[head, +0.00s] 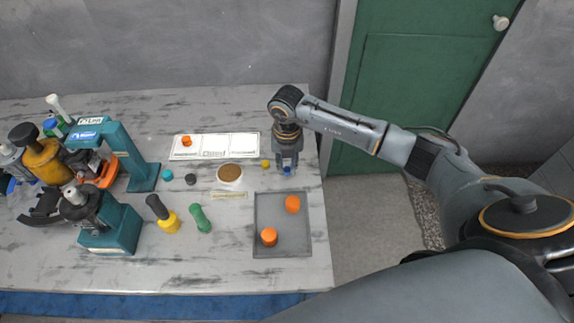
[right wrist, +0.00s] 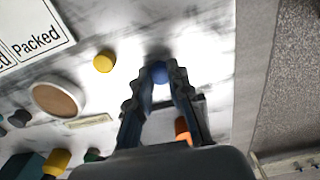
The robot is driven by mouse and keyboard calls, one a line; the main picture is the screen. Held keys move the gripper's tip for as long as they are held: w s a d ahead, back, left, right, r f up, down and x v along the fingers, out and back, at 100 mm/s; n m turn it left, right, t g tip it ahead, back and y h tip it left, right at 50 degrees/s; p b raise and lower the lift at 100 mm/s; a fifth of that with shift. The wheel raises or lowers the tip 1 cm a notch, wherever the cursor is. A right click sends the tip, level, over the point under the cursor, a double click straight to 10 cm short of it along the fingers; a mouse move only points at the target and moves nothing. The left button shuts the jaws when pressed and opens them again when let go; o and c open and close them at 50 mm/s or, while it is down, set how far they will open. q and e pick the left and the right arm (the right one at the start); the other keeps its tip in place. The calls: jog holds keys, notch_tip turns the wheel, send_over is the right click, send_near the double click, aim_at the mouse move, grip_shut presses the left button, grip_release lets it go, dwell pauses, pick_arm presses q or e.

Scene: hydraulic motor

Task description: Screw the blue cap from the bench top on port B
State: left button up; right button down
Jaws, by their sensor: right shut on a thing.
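The blue cap (head: 287,171) is at the right part of the bench top, between the fingertips of my right gripper (head: 287,166). In the right wrist view the fingers (right wrist: 160,70) close on the blue cap (right wrist: 160,74) at their tips. I cannot tell whether the cap still touches the bench. A yellow-orange motor-like body (head: 42,160) stands at the far left among teal and dark fixtures. Port B cannot be made out there. My left gripper is not in view.
A grey tray (head: 282,245) with two orange caps lies in front of my right gripper.

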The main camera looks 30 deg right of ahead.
aim_at(287, 169)
jog(key=shift+r+p, duration=1.8)
jog(key=shift+r, duration=0.85)
